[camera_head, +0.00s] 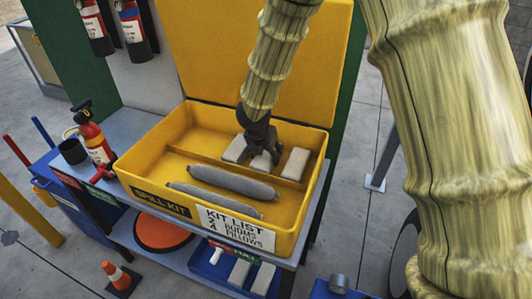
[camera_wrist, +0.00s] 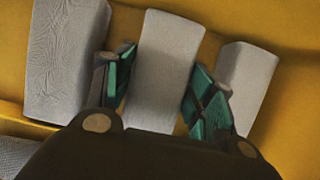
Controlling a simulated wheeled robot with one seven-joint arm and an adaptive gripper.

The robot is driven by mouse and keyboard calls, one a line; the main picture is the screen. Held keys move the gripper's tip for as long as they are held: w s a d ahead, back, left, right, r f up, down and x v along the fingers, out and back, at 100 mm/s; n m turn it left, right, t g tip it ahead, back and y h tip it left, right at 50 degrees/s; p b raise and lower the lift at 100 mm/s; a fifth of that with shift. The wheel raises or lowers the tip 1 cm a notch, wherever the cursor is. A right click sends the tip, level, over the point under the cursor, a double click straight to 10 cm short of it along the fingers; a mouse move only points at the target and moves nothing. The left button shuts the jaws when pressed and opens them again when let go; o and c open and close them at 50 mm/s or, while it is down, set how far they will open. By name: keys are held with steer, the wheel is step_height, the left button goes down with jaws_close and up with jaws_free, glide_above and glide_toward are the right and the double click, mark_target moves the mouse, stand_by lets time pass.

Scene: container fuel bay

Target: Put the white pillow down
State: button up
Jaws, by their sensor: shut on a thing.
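The yellow spill kit box (camera_head: 284,240) stands open, with its lid raised behind it. My gripper (camera_head: 261,153) reaches down into its rear compartment and is shut on the middle white pillow (camera_head: 261,163). In the wrist view my gripper (camera_wrist: 162,90) has a green-padded finger on each side of this pillow (camera_wrist: 165,65). Another pillow (camera_head: 235,149) lies to the left and one (camera_head: 296,164) to the right; they also show in the wrist view, left (camera_wrist: 66,58) and right (camera_wrist: 246,80). Whether the held pillow touches the box floor is hidden.
A low divider (camera_head: 200,157) separates the pillows from two grey booms (camera_head: 233,182) in the front compartment. A red extinguisher (camera_head: 93,140) and a dark cup (camera_head: 72,151) stand left of the box. The neighbouring pillows sit close beside my fingers.

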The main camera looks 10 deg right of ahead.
steer(key=shift+f, duration=0.2)
steer(key=o, duration=1)
steer(key=shift+r, duration=0.15)
steer(key=shift+r, duration=0.2)
steer(key=p+v, duration=0.1)
steer(key=v, duration=1)
steer(key=shift+s+a+r, duration=0.2)
steer(key=shift+r, duration=0.1)
